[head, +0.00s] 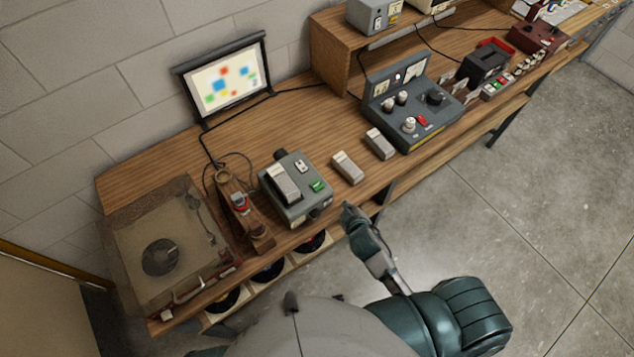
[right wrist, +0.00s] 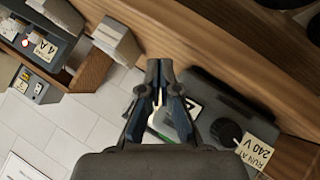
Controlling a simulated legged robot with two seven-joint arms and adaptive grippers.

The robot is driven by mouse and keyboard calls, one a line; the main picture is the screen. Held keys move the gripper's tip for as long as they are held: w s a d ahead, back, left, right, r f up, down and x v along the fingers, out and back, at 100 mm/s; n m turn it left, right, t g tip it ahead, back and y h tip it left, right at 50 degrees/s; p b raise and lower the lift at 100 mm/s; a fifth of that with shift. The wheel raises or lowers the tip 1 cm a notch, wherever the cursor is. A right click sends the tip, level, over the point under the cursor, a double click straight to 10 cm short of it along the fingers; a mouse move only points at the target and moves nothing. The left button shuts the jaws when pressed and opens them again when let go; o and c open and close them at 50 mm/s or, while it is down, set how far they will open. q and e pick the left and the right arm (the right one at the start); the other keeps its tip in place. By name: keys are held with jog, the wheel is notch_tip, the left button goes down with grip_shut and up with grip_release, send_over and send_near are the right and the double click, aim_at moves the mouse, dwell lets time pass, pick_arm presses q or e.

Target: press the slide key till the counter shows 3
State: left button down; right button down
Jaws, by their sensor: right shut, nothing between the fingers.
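The grey slide projector (head: 296,212) stands near the table's front edge, with a pale slide holder on top. A green key (head: 317,186) is on its top right, and a small white window (head: 301,166), perhaps the counter, is behind it. Any digit is too small to read. My right gripper (head: 348,210) is shut and empty, just right of the projector at the table's front edge. In the right wrist view, its fingertips (right wrist: 160,85) are in front of the projector (right wrist: 237,100) and partly cover the green key. Whether they touch anything cannot be told. My left gripper is not in view.
Two pale grey blocks (head: 347,167) lie right of the projector. A control box (head: 415,105) stands beyond them. A wooden stand (head: 240,205) and a record player (head: 165,255) are to the left. A lit screen (head: 222,80) with coloured squares stands at the back.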

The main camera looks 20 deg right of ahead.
jog(key=w+a+r+n+t+y, duration=0.3)
jog(key=r+n, duration=0.2)
jog(key=r, duration=0.3)
jog(key=w+a+r+n+t+y, duration=0.25)
jog(key=w+r+n, duration=0.2)
jog(key=r, duration=0.25)
jog(key=w+a+r+n+t+y, duration=0.25)
jog(key=r+n, duration=0.25)
jog(key=r, duration=0.3)
jog(key=s+a+r+n+g+y, duration=0.25)
jog(key=a+n+y, duration=0.2)
jog(key=n, duration=0.45)
jog(key=s+a+r+n+g+y, duration=0.1)
jog(key=a+r+n+g+y, duration=0.4)
jog(key=n, duration=0.5)
jog(key=d+f+n+g+h+p, duration=0.1)
jog(key=d+f+n+g+h, duration=0.5)
jog(key=n, duration=1)
jog(key=d+f+h, duration=0.2)
jog(key=d+f, duration=0.2)
jog(key=f, duration=0.1)
jog(key=shift+w+f+g, duration=0.15)
jog(key=shift+f+g, duration=0.1)
jog(key=shift+g, duration=0.1)
jog(key=shift+n, duration=0.25)
